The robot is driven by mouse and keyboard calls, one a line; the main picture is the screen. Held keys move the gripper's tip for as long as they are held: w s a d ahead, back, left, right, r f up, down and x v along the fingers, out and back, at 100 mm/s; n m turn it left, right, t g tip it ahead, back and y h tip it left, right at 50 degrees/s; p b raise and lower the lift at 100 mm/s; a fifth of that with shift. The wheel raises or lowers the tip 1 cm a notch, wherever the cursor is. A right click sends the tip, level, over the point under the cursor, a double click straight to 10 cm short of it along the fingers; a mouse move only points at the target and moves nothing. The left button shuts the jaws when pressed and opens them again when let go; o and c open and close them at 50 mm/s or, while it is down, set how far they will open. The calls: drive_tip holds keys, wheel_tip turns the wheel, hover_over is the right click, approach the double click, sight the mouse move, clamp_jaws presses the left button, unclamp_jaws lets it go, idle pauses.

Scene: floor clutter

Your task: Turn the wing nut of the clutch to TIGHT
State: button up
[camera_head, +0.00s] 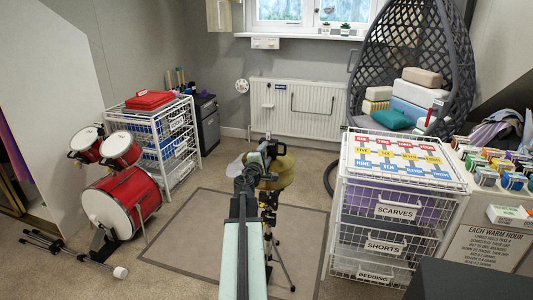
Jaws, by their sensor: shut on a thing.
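A hi-hat stand (280,257) with black tripod legs stands on the mat in the middle of the floor. Its brass-coloured cymbals (284,170) sit at the top, partly covered by my arm. My gripper (269,149) is at the top of the stand, just above the cymbals, where the clutch is. It is shut on the wing nut, which is mostly hidden by the fingers and very small here. The way the wing nut points and any TIGHT mark cannot be made out.
A red drum kit (122,205) and a white wire drawer unit (155,143) stand left. A labelled wire basket tower (394,234) stands close on the right. A hanging chair (417,75) and radiator (297,108) are behind. The grey mat (190,240) is clear left of the stand.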

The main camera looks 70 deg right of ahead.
drive_tip(key=shift+w+m, duration=0.15)
drive_tip(key=shift+m, duration=0.65)
drive_tip(key=o, duration=1.4)
drive_tip(key=shift+a, duration=0.1)
